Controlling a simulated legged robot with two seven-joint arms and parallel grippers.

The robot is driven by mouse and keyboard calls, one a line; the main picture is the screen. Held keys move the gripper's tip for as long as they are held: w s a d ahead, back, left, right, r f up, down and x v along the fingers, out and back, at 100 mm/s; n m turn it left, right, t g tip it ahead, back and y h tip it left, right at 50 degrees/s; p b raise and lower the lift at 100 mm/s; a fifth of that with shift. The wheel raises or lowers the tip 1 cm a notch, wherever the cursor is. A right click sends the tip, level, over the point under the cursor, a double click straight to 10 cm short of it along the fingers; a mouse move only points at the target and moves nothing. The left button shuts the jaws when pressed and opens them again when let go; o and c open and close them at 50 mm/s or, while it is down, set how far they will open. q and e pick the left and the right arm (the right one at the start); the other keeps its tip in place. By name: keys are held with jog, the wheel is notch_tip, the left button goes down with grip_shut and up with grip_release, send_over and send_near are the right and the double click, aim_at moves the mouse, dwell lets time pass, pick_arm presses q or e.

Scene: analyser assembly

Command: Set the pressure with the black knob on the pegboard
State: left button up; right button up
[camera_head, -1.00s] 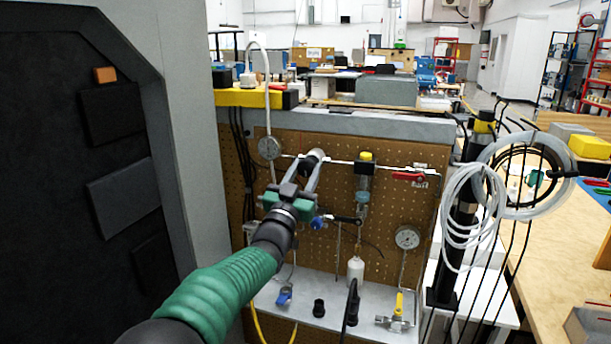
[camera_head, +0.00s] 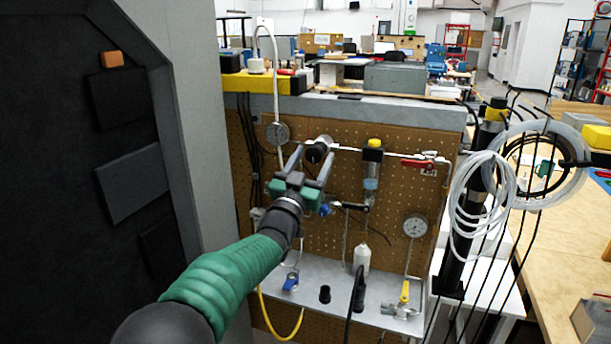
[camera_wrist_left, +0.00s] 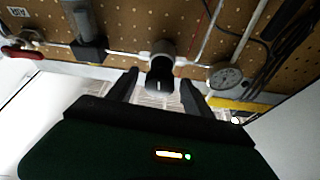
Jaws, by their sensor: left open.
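The black knob (camera_head: 316,153) sits on the upper part of the brown pegboard (camera_head: 262,186), on a silver regulator body in the pipe line. My left gripper (camera_head: 308,160) is open, its two fingers pointing toward the knob. In the left wrist view, the knob (camera_wrist_left: 160,82) lies between the two spread fingertips (camera_wrist_left: 160,84), with a gap on each side. I cannot tell whether the fingers reach over it in depth. A round gauge (camera_head: 277,133) is left of the knob, and it also shows in the left wrist view (camera_wrist_left: 226,78). My right gripper is out of view.
A red-handled valve (camera_head: 418,163), a yellow-capped filter (camera_head: 374,146) and a second gauge (camera_head: 414,226) are to the right. A grey shelf (camera_head: 345,292) juts out below. A dark cabinet panel (camera_head: 130,190) stands close on the left. Coiled tubing (camera_head: 484,198) hangs at right.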

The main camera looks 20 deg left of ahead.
pick_arm(q)
jog(key=b+v, duration=0.1)
jog(key=v, duration=1.5)
jog(key=shift+f, duration=0.15)
jog(key=shift+s, duration=0.1)
jog(key=s+f+n+g+y, duration=0.1)
jog(key=s+f+g, duration=0.3)
jog(key=f, duration=0.8)
jog(key=s+f+n+g+y, duration=0.1)
jog(key=f+g, duration=0.5)
jog(key=f, duration=0.5)
jog(key=s+d+f+g, duration=0.2)
jog(key=s+f+g, duration=0.4)
jog(key=s, duration=0.4)
jog(key=s+d+f+g, duration=0.1)
jog(key=s+f+g, duration=0.3)
jog(key=s+f, duration=0.45)
jog(key=w+p+v, duration=0.3)
jog(key=p+v, duration=1.4)
jog(key=v, duration=0.2)
jog(key=shift+a+r+p, duration=0.2)
jog(key=shift+r+p, duration=0.1)
jog(key=shift+r, duration=0.05)
